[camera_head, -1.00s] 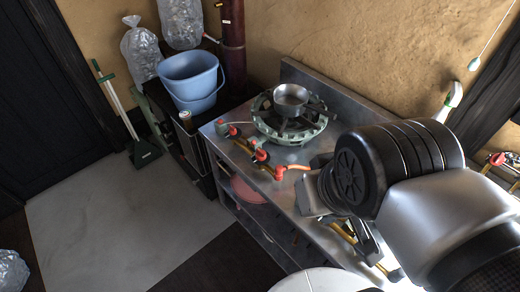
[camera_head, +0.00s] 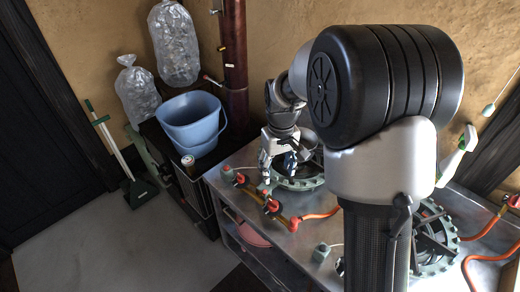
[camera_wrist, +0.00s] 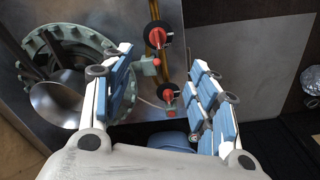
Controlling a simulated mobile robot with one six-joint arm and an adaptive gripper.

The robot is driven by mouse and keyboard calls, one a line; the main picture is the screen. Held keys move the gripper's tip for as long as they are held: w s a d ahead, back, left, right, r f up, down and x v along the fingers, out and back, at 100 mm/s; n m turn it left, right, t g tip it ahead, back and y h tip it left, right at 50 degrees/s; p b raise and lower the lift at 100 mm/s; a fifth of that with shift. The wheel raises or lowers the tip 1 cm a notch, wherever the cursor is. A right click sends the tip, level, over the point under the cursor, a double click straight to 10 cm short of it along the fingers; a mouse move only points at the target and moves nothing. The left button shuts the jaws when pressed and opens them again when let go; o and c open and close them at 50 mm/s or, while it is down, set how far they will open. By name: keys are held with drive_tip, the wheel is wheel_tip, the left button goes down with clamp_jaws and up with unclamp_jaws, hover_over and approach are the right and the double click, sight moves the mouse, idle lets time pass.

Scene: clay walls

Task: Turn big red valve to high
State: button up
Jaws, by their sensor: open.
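Two red valves sit on an orange pipe along the stove counter's front edge. The larger-looking one (camera_head: 271,206) is nearer the counter's middle, and it also shows at the top of the wrist view (camera_wrist: 158,35). The other red valve (camera_head: 240,179) is nearer the bucket; it shows lower in the wrist view (camera_wrist: 169,93). Both have black round bases. My gripper (camera_head: 278,168) hangs fingers-down over the counter by the left burner. In the wrist view my gripper (camera_wrist: 160,60) is open, fingers wide apart, with both valves appearing between them. No contact is visible.
A metal pan (camera_wrist: 55,108) sits on the green burner (camera_head: 300,182) beside my gripper. A second burner (camera_head: 437,240) is at right, partly behind my arm. A blue bucket (camera_head: 192,125) stands left of the counter (camera_head: 300,262). Small green boxes with red knobs sit near the valves.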

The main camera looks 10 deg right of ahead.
sight(273, 202)
drive_tip(key=f+b, duration=0.1)
drive_tip(key=f, duration=0.5)
drive_tip(key=w+f+b, duration=0.1)
drive_tip(key=f+b, duration=0.1)
drive_tip(key=f, duration=0.5)
drive_tip(key=f+b, duration=0.2)
drive_tip(key=f, duration=0.5)
drive_tip(key=shift+w+f, duration=0.1)
drive_tip(key=shift+w, duration=0.3)
drive_tip(key=c, duration=1.1)
